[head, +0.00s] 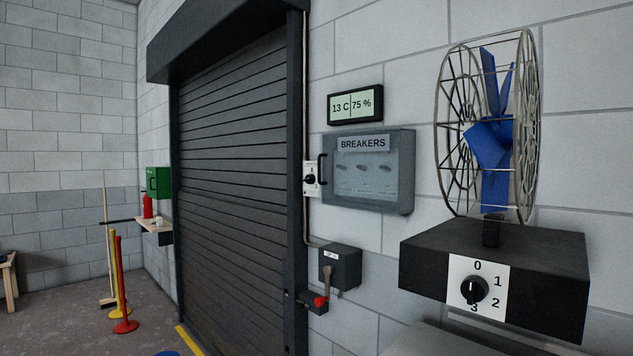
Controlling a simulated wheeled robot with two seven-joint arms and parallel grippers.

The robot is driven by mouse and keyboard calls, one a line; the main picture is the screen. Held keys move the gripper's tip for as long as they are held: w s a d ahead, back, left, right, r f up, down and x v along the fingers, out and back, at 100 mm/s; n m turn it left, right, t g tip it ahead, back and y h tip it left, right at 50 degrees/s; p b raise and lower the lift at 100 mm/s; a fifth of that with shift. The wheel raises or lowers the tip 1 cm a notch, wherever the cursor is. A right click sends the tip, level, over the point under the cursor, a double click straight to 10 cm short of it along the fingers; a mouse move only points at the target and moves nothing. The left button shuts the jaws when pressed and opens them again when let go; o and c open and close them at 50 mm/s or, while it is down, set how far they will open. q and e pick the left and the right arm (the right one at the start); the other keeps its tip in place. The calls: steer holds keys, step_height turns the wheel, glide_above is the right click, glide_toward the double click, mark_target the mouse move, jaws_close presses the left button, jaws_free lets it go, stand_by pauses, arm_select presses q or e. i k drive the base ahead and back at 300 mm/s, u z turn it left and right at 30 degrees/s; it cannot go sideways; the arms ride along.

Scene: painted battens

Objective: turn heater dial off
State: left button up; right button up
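No thing in the head view is labelled as a heater. A black dial (474,290) sits on a white plate marked 0, 1, 2 and 3, on the front of a black box (550,265) under a blue-bladed caged fan (490,145). I cannot tell surely which number its pointer faces. A second, smaller black dial (309,179) is on a white plate beside the shutter frame, left of the breaker box; its marks are too small to read. Neither of my grippers is in view.
A clear-fronted breaker box (402,170) and a display reading 13 C, 75 % (355,104) hang on the wall. A grey box with a red-knobbed lever (340,267) is below. A roller shutter (235,180) is down. Red and yellow posts (121,285) stand left.

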mark_target(310, 179)
steer(key=k, duration=1.35)
steer(key=u, duration=0.45)
steer(key=i, duration=0.75)
steer(key=u, duration=0.6)
steer(key=i, duration=1.05)
steer(key=z, duration=0.55)
steer(key=i, duration=0.65)
steer(key=z, duration=1.2)
steer(key=i, duration=0.5)
steer(key=z, duration=0.55)
